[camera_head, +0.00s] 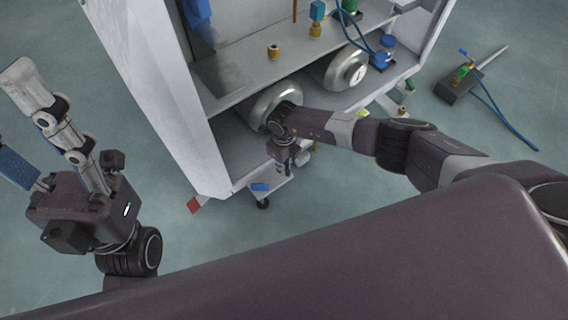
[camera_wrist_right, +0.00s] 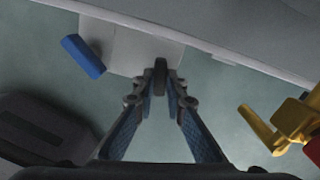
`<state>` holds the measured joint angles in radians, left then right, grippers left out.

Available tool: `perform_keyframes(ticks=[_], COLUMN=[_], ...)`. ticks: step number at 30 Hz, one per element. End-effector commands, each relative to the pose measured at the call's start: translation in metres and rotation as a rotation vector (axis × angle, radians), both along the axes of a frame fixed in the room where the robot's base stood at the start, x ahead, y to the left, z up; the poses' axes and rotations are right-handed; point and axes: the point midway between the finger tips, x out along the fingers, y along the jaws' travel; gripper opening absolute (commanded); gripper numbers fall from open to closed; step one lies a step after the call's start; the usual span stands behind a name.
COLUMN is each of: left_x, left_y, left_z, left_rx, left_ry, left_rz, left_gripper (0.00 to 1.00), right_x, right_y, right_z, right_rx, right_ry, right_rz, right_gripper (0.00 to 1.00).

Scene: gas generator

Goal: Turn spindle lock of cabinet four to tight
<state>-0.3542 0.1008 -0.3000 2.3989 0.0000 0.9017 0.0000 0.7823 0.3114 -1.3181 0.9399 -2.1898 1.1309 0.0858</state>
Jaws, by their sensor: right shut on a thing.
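The open white cabinet (camera_head: 170,110) stands in the middle of the head view. My right gripper (camera_head: 284,166) is at its lower front, below the left silver cylinder (camera_head: 270,98). In the right wrist view, its fingers (camera_wrist_right: 161,88) come together on a small dark piece (camera_wrist_right: 160,68), which looks like a spindle lock handle. Its markings and turn position cannot be read. In the head view the gripper and wrist hide most of that piece. My left gripper (camera_head: 12,115) is at the far left, fingers spread and empty, away from the cabinet.
A second silver cylinder (camera_head: 343,68) lies on the lower shelf. A blue handle (camera_head: 260,187) sticks out at the cabinet's lower front; a red and yellow valve (camera_wrist_right: 280,125) shows in the wrist view. A device with a blue hose (camera_head: 460,82) lies on the floor at right.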

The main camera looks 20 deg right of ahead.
Motion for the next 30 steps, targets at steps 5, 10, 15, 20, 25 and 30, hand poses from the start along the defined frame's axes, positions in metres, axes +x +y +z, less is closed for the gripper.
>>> perform_keyframes(ticks=[5, 10, 15, 20, 25, 30], left_x=[0.000, 0.000, 0.000, 0.000, 0.000, 0.000], left_y=[0.000, 0.000, 0.000, 0.000, 0.000, 0.000], left_z=[0.010, 0.014, 0.016, 0.016, 0.016, 0.016], left_rx=[0.000, 0.000, 0.000, 0.000, 0.000, 0.000], left_ry=[-0.003, -0.003, -0.002, -0.002, -0.002, -0.002], left_rz=[0.000, 0.000, 0.000, 0.000, -0.001, -0.001], left_gripper=[0.51, 0.51, 0.51, 0.51, 0.51, 0.51], right_x=[0.000, 0.000, 0.000, 0.000, 0.000, 0.000], right_y=[0.000, 0.000, 0.000, 0.000, 0.000, 0.000], right_z=[0.002, 0.001, 0.001, 0.000, 0.000, 0.000], right_rx=[-0.001, 0.000, 0.000, 0.000, 0.000, 0.000], right_ry=[0.001, 0.000, 0.000, 0.000, 0.000, 0.000], right_rz=[-0.117, -0.195, -0.238, -0.253, -0.256, -0.256], right_gripper=[0.00, 0.00, 0.00, 0.00, 0.00, 0.00])
